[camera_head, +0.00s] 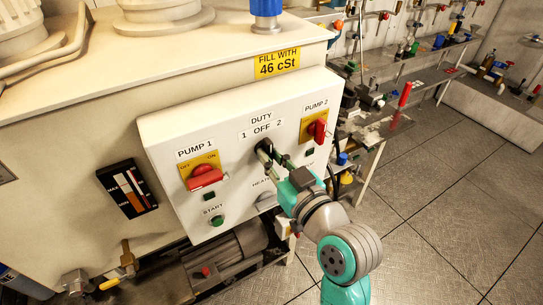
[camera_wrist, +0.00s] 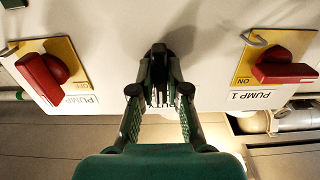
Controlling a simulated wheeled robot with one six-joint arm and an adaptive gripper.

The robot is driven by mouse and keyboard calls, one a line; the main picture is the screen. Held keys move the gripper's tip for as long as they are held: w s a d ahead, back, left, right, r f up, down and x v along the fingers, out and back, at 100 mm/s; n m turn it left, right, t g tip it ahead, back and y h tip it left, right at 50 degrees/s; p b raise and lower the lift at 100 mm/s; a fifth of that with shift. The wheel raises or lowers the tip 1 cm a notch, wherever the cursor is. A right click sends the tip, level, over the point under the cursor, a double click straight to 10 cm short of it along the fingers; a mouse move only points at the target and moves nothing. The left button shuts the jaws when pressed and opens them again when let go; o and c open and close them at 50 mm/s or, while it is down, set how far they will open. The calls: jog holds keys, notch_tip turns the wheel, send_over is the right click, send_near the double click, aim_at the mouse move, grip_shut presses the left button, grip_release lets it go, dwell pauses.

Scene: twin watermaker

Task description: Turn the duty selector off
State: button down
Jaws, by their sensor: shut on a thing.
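The duty selector (camera_head: 264,146) is a small black knob on the white control panel, under the label "DUTY 1 OFF 2". In the wrist view the black selector (camera_wrist: 159,58) sits between the fingertips. My gripper (camera_head: 268,157) reaches it from the lower right, and in the wrist view my gripper (camera_wrist: 159,85) is shut on the knob. The fingers partly cover the knob, so I cannot tell which position it points to.
The red pump 1 switch (camera_head: 205,177) is left of the selector and the red pump 2 switch (camera_head: 319,130) right. A green start button (camera_head: 217,220) is below. A grey motor (camera_head: 225,258) lies under the panel. Workbenches stand at right; the tiled floor (camera_head: 450,200) is clear.

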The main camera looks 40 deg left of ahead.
jog(key=c, duration=1.2)
grip_release()
jog(key=shift+o, duration=0.2)
jog(key=v, duration=1.2)
jog(key=shift+f, duration=0.1)
